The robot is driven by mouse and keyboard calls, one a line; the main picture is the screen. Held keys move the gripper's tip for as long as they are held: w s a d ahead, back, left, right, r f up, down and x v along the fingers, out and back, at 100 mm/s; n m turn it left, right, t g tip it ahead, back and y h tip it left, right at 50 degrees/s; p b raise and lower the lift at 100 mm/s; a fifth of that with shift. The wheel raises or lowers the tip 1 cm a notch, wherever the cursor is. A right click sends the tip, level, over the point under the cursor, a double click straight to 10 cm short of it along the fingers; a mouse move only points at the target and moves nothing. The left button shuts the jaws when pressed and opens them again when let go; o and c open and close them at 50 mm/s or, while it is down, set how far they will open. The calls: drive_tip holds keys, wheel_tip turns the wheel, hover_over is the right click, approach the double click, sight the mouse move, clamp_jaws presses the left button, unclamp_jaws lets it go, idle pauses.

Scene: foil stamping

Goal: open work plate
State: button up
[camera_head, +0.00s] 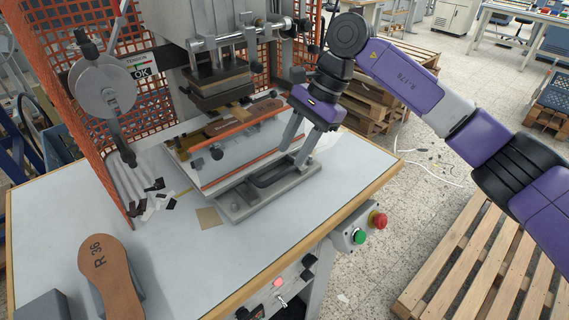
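The work plate (240,165) is a pale, flat panel with orange strips along its edges. It sits tilted on the press table, its right part raised above a grey metal base (240,208). A dark bar-like handle (275,178) shows at its lower right, over the base. My gripper (293,153) points down at the right end of the plate. Its two grey fingers stand apart with a gap between them. The fingertips are close to the plate's right edge; I cannot tell whether they touch it.
The stamping press head (220,85) hangs just behind and above the plate. An orange mesh guard (85,110) stands at left. A brown insole marked R 36 (108,275) lies at front left. Green (359,237) and red (378,219) buttons sit at the table's right edge.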

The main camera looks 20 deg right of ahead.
sight(281, 173)
drive_tip(key=shift+p+x, duration=0.45)
drive_tip(key=shift+x, duration=2.25)
clamp_jaws()
